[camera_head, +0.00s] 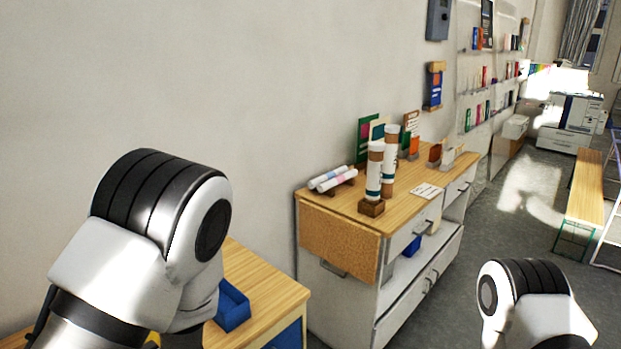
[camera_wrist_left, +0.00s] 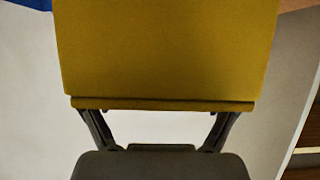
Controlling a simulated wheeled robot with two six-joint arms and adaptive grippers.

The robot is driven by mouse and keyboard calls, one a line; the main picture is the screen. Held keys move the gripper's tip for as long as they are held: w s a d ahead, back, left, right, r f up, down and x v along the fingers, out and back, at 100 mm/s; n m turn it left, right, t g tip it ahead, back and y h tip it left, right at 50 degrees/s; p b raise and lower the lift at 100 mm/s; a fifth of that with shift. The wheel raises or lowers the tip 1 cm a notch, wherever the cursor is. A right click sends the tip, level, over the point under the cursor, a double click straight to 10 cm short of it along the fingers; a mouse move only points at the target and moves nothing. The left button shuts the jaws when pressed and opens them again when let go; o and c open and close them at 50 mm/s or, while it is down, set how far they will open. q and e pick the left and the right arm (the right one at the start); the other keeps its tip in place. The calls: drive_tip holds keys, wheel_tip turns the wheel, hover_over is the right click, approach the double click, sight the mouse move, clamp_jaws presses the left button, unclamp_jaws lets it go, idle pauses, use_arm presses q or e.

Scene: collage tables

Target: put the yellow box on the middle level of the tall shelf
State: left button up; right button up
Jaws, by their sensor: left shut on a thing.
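The yellow box (camera_wrist_left: 165,50) fills the upper middle of the left wrist view, with a thin lip along its lower edge. My left gripper (camera_wrist_left: 156,106) is shut on it; the fingers reach to its near edge, and their tips are partly hidden by the box. In the head view my left arm covers the gripper, and only a sliver of yellow (camera_head: 153,340) shows below it. My right arm shows at the lower right, but its gripper is out of view. No tall shelf is clearly identifiable; tiered clear racks hang on the far wall.
A white cabinet (camera_head: 335,297) with a wooden top holds tubes (camera_head: 374,172) and rolls (camera_head: 330,178). A bench (camera_head: 587,195) stands far right. Grey floor between cabinet and bench is open.

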use_arm(q)
drive_tip(key=shift+d+f+b, duration=0.1)
drive_tip(key=shift+f+b, duration=0.8)
drive_tip(key=shift+f, duration=0.3)
drive_tip(key=w+d+f+m+t+h+b, duration=0.2)
drive_tip(key=d+f+m, duration=0.1)
drive_tip(key=shift+w+d+f+h, duration=0.1)
drive_tip(key=shift+w+h, duration=0.15)
drive_tip(key=shift+h, duration=0.05)
drive_tip(key=w+d+f+m+t+h, duration=0.1)
drive_tip(key=w+d+m+t+h, duration=0.15)
drive_tip(key=d+m+h, duration=0.6)
drive_tip(key=s+d+f+n+y, duration=0.1)
drive_tip(key=s+f, duration=0.2)
drive_tip(key=f, duration=0.2)
drive_tip(key=shift+d+b, duration=0.35)
drive_tip(key=shift+b, duration=0.05)
drive_tip(key=shift+s+n+y, duration=0.1)
drive_tip(key=shift+n+y, duration=0.15)
